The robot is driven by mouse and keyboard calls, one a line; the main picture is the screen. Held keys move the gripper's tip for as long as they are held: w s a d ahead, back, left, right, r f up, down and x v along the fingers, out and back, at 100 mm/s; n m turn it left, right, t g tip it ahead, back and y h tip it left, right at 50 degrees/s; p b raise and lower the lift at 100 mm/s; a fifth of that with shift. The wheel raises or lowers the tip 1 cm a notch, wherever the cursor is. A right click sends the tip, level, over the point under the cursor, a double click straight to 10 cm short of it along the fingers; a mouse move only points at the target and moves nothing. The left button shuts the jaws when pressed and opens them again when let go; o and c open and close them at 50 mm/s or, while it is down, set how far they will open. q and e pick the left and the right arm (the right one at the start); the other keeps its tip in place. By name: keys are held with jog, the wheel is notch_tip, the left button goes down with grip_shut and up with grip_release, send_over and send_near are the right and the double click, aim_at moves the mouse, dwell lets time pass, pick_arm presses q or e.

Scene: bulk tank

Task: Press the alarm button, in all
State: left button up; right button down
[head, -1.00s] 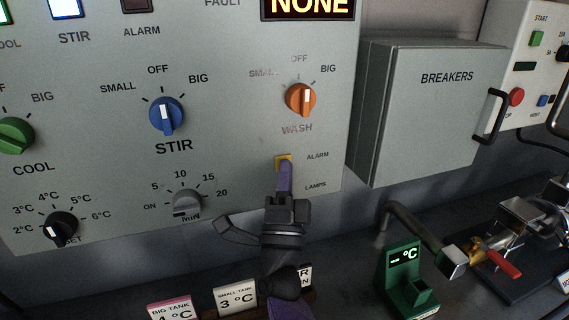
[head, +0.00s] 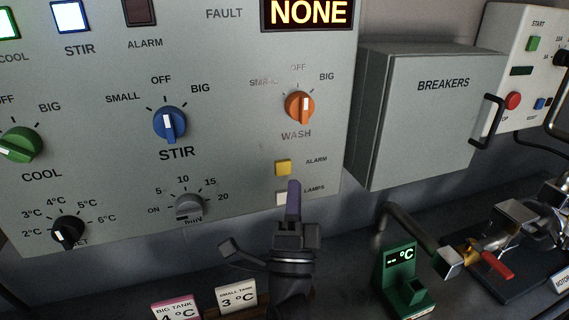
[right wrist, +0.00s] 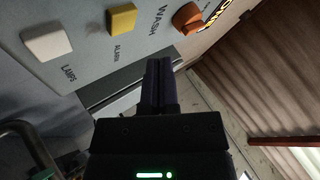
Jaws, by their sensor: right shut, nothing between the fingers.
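The alarm button (head: 283,168) is a yellow square on the grey panel, left of its ALARM label. It also shows in the right wrist view (right wrist: 122,19), at the top. My right gripper (head: 293,183) is shut and empty, its purple fingertips pointing up just below and right of the button, apart from it in the picture. In the right wrist view my shut fingers (right wrist: 157,66) are below and right of the button. The alarm lamp window (head: 142,11) at the top of the panel is dark. My left gripper is not in view.
The white LAMPS button (head: 281,198) sits directly below the alarm button, close to my fingers. The orange WASH knob (head: 300,107) is above. The breakers box (head: 425,115) juts out at right. A green thermometer unit (head: 399,278) and small signs (head: 236,296) stand below.

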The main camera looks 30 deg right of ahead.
jog(key=shift+s+a, duration=0.15)
jog(key=shift+s, duration=0.4)
jog(key=shift+s+a, duration=0.15)
jog(key=shift+s, duration=0.35)
